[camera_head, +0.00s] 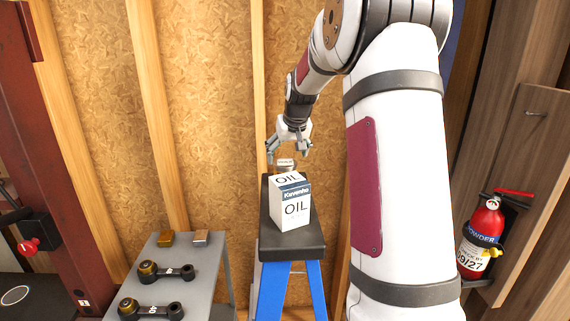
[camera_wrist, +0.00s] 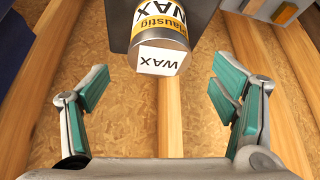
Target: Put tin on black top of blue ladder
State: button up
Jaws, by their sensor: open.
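A tin (camera_wrist: 163,30) with a yellow and white WAX label and a white WAX patch on its near end shows at the top middle of the wrist view. It appears to stand on the black top (camera_wrist: 116,30) of the blue ladder. In the head view only the tin's upper part (camera_head: 286,163) shows, behind a box; its base is hidden. The ladder's black top (camera_head: 290,247) sits on blue legs (camera_head: 271,290). My gripper (camera_head: 288,148) is open and empty, just above the tin. In the wrist view its fingers (camera_wrist: 160,82) are wide apart, with the tin beyond them.
A white OIL box (camera_head: 290,207) stands on the ladder top in front of the tin. A grey bench (camera_head: 205,275) at left holds dark metal parts and small blocks. A red fire extinguisher (camera_head: 483,238) hangs at right. A wood-panel wall (camera_head: 205,100) is behind.

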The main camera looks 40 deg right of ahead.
jog(key=v, duration=0.6)
jog(key=s+a+r+n, duration=0.1)
jog(key=s+a+r, duration=0.15)
jog(key=a, duration=0.45)
jog(key=s+a+r+n+y, duration=0.1)
jog(key=s+a, duration=0.3)
jog(key=a, duration=0.2)
jog(key=s+a+r+n, duration=0.1)
jog(key=s+a, duration=0.2)
jog(key=a, duration=0.4)
jog(key=s+a+f+n, duration=0.1)
jog(key=s+a+f, duration=0.1)
jog(key=s+a, duration=0.4)
jog(key=s+a+f+n+y, duration=0.1)
jog(key=s+a+f, duration=0.2)
jog(key=s, duration=0.9)
jog(key=a, duration=0.3)
jog(key=shift+s+y, duration=0.3)
jog(key=shift+s, duration=0.1)
jog(key=shift+a, duration=0.15)
